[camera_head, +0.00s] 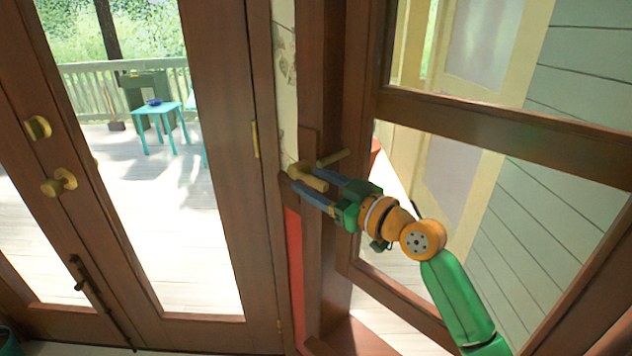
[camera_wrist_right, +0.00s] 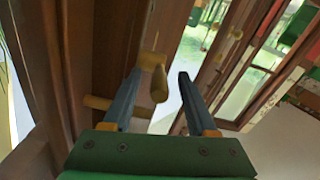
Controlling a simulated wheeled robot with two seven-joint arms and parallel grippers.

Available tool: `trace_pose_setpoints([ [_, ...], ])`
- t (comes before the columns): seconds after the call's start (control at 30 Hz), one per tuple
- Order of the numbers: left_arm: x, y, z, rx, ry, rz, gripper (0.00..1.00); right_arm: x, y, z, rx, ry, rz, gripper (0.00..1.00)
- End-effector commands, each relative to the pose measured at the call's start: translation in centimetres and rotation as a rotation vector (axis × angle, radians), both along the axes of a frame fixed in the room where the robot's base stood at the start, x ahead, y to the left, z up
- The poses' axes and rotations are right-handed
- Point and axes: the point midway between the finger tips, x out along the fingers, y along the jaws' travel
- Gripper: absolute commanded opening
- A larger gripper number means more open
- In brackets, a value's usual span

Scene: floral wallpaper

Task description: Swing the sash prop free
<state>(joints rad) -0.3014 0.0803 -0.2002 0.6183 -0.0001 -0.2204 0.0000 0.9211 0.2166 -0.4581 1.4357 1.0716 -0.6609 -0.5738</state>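A brass-coloured handle (camera_head: 311,180) projects from the dark wooden post beside the window. It looks like the sash prop's lever, though I cannot be sure. A thin rod (camera_head: 333,158) of similar colour sits just above it. My right gripper (camera_head: 304,182) reaches in from the lower right, its two blue fingers around the handle. In the right wrist view the handle (camera_wrist_right: 159,84) lies between the open fingers (camera_wrist_right: 161,76), nearer the left one, with a clear gap to the right one. The rod (camera_wrist_right: 112,106) passes by the left finger there. My left gripper is not in view.
The framed window sash (camera_head: 490,112) stands right of the post, close to my right arm. Left are glazed double doors (camera_head: 219,130) with brass knobs (camera_head: 60,182). Beyond the glass, a teal table (camera_head: 160,108) stands on a deck.

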Motion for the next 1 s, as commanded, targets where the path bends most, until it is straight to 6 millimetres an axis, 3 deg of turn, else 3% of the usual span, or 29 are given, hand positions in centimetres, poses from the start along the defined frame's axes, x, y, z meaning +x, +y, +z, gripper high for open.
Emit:
trace_pose_setpoints([
  [0.03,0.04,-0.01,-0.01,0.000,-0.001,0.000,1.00,0.00,-0.02,-0.01,0.000,0.000,0.000,0.43],
  [0.2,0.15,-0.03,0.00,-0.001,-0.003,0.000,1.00,0.00,-0.03,-0.03,0.001,0.001,0.000,0.00],
  [1.0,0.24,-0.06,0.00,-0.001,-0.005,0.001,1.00,-0.01,-0.04,-0.11,0.000,0.003,0.000,0.00],
])
